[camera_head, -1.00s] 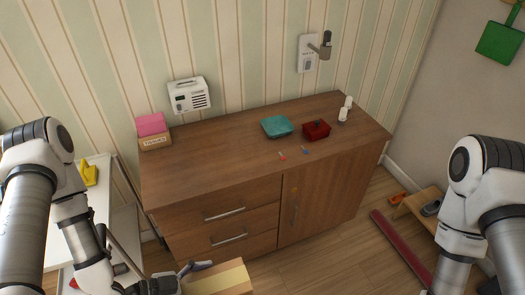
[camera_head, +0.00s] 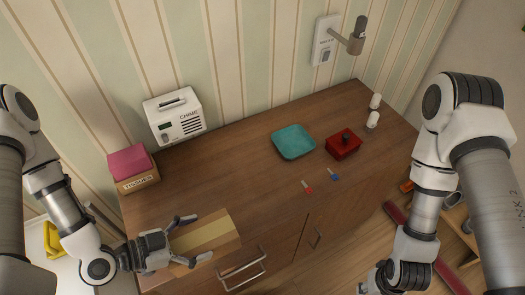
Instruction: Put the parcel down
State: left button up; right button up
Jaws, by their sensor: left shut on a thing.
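The parcel (camera_head: 216,232) is a tan cardboard box with a paler strip along it. My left gripper (camera_head: 195,240) is shut on its left end, with one finger on the far side and one on the near side. The parcel appears over the front left part of the brown wooden cabinet top (camera_head: 235,165). I cannot tell whether it touches the top. My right gripper (camera_head: 372,282) is at the bottom edge of the view, in front of the cabinet, partly cut off; its fingers are unclear.
A teal tray (camera_head: 293,142), a red box (camera_head: 343,145), two white cylinders (camera_head: 373,119) and small red and blue pieces lie to the right. The middle of the top is clear.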

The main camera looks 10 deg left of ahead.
pick_arm(q)
jog(key=w+d+f+b, duration=0.1)
jog(key=w+b, duration=0.1)
jog(key=w, duration=0.3)
jog(key=w+d+f+b, duration=0.1)
jog(key=w+f+b, duration=0.1)
jog(key=w, duration=0.3)
jog(key=w+d+f+b, duration=0.2)
jog(key=w+b, duration=0.2)
jog(key=w, duration=0.1)
jog(key=shift+s, duration=0.1)
jog(key=o, duration=1.2)
